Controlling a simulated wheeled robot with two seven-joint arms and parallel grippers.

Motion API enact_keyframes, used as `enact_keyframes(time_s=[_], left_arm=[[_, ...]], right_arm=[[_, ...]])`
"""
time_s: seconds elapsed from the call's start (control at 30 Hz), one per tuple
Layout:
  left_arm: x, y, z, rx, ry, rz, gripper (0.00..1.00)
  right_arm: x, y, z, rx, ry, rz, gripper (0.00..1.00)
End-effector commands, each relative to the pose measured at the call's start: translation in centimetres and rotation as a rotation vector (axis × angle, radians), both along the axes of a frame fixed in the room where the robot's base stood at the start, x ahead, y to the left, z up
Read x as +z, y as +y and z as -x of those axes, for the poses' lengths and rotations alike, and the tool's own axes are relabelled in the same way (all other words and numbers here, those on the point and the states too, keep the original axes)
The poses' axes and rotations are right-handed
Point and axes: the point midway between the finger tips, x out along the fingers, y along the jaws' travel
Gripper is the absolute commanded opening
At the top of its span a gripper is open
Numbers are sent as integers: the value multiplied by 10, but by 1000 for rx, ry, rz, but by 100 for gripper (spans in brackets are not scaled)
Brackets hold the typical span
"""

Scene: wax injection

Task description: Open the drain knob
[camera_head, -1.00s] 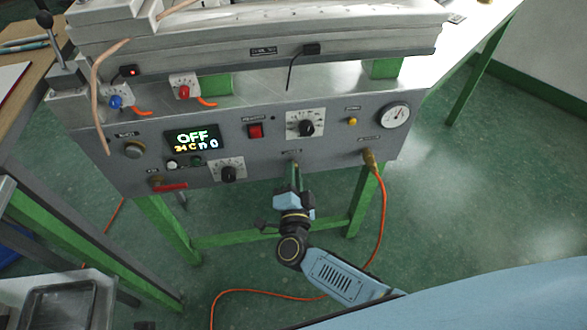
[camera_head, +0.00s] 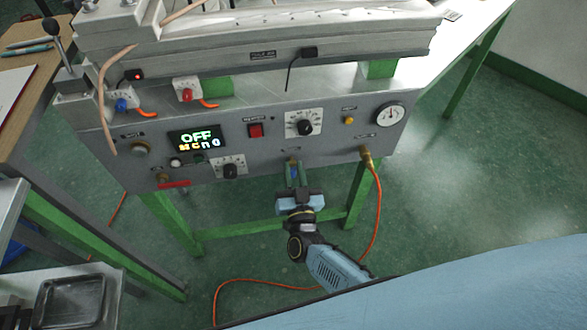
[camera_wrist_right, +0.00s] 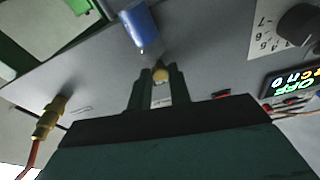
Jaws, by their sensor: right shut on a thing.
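The drain knob (camera_wrist_right: 160,75) shows in the wrist view as a small brass fitting between the two fingertips. A blue cylindrical handle (camera_wrist_right: 140,27) stands out just beyond it. In the head view this fitting sits low on the grey machine's front panel (camera_head: 330,150), largely hidden by my fingers. My right gripper (camera_head: 297,175) reaches up to it from below. It also shows in the wrist view (camera_wrist_right: 158,90), with its fingers closed on the brass fitting. My left gripper is not in view.
A brass connector (camera_head: 366,155) with an orange hose (camera_head: 377,215) hangs right of the gripper. A red-handled valve (camera_head: 173,184) is at the panel's lower left. Green table legs (camera_head: 358,195) stand below. The display (camera_head: 196,138) reads OFF.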

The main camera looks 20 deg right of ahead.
Motion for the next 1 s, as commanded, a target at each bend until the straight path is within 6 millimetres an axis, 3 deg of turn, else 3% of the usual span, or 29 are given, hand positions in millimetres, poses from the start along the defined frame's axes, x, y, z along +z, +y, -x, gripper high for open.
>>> enact_keyframes(time_s=[0.3, 0.87, 0.9, 1.0], left_arm=[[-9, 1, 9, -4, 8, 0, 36], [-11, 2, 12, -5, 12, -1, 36], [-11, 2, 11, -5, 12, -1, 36], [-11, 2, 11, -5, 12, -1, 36]], right_arm=[[-1, -1, 0, 0, 16, 133, 0], [-1, -1, 0, 1, 17, 164, 0], [0, -1, 0, 1, 17, 164, 21], [0, -1, 0, 1, 17, 164, 34]])
